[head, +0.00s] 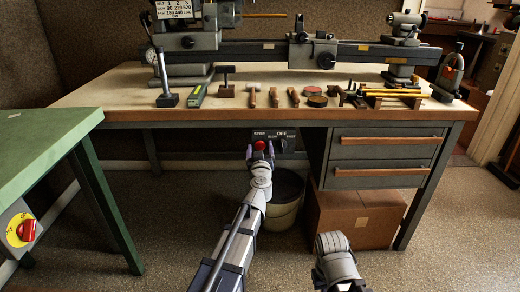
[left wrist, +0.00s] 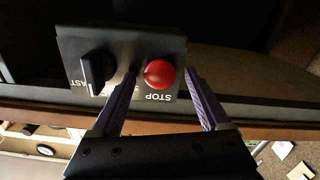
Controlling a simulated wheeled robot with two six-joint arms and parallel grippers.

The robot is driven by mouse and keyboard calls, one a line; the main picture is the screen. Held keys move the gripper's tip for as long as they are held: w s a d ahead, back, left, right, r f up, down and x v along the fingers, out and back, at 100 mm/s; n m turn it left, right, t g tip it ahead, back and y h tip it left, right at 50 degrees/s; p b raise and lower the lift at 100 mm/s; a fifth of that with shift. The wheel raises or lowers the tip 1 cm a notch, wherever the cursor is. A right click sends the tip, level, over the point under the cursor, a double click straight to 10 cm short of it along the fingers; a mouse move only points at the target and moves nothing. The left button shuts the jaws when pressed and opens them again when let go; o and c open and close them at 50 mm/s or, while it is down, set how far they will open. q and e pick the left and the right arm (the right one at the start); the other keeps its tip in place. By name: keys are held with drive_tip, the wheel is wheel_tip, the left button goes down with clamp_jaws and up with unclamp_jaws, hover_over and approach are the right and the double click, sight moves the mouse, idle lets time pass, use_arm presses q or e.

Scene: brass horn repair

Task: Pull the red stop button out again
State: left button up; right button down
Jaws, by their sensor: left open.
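The red stop button (head: 260,145) sits on a dark control box (head: 287,149) fixed under the front edge of the workbench. In the left wrist view the round red button (left wrist: 159,74) shows above the word STOP, beside a black rotary knob (left wrist: 97,72). My left gripper (head: 260,153) is open, with its purple fingers (left wrist: 160,88) on either side of the button. I cannot tell whether the fingers touch it or how far in it sits. My right arm's end (head: 335,262) shows at the bottom, but its fingers are not visible.
The wooden workbench (head: 120,98) carries a lathe and several small tools. Drawers (head: 385,144) are at the right, with a cardboard box (head: 355,215) below. A bucket (head: 282,205) stands under the control box. A green table (head: 40,150) with a red-and-yellow switch (head: 22,230) is at left.

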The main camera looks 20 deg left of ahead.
use_arm(q)
drive_tip(key=shift+c, duration=0.2)
clamp_jaws()
idle(0.4)
idle(0.8)
